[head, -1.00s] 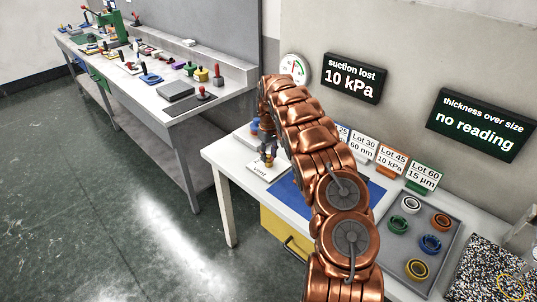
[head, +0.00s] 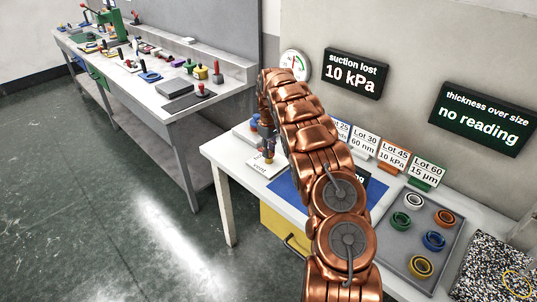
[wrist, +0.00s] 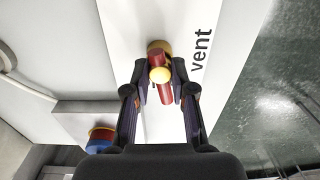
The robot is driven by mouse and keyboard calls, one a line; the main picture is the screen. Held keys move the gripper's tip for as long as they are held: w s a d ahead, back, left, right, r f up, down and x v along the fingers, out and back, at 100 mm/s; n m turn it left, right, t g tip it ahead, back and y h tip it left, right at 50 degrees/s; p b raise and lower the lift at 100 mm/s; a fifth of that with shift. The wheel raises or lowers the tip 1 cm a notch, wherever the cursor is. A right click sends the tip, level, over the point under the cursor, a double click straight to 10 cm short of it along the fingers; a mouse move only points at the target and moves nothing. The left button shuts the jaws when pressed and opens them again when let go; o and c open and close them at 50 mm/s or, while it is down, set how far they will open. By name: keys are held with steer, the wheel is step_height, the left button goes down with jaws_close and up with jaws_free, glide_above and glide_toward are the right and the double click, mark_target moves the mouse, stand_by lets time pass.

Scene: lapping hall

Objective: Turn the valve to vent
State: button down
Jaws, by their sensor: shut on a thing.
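The valve (wrist: 160,75) shows in the wrist view as a red bar handle with a yellow knob, above a brass-coloured base. It stands on a white plate (wrist: 205,90) marked "vent" to the right of the handle. My gripper (wrist: 158,92) has its two dark fingers on either side of the red handle and is shut on it. In the head view my gripper (head: 267,152) is low over the white plate (head: 258,167) with the "vent" mark. There my copper arm and the fingers hide most of the valve.
A round gauge (head: 295,64) and a "suction lost 10 kPa" display (head: 354,73) are on the wall. Lot signs (head: 394,155) and a grey tray (head: 421,203) of coloured rings lie to the right. A blue mat (head: 285,191) lies under my arm. A second bench (head: 150,80) stands left.

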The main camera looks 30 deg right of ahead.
steer(key=n+b, duration=0.3)
steer(key=shift+a+f+n, duration=0.1)
steer(key=shift+f+n, duration=0.2)
steer(key=n+b, duration=0.3)
steer(key=n, duration=0.1)
steer(key=shift+r+n+b, duration=0.1)
steer(key=shift+n+b, duration=0.2)
steer(key=shift+b, duration=0.1)
steer(key=n+b, duration=0.2)
steer(key=n, duration=0.1)
steer(key=shift+n, duration=0.3)
steer(key=shift+s+r+n+b, duration=0.1)
steer(key=shift+n+b, duration=0.55)
steer(key=shift+n, duration=1.15)
steer(key=c, duration=1)
jaws_free()
steer(key=shift+r, duration=0.1)
steer(key=shift+o, duration=0.2)
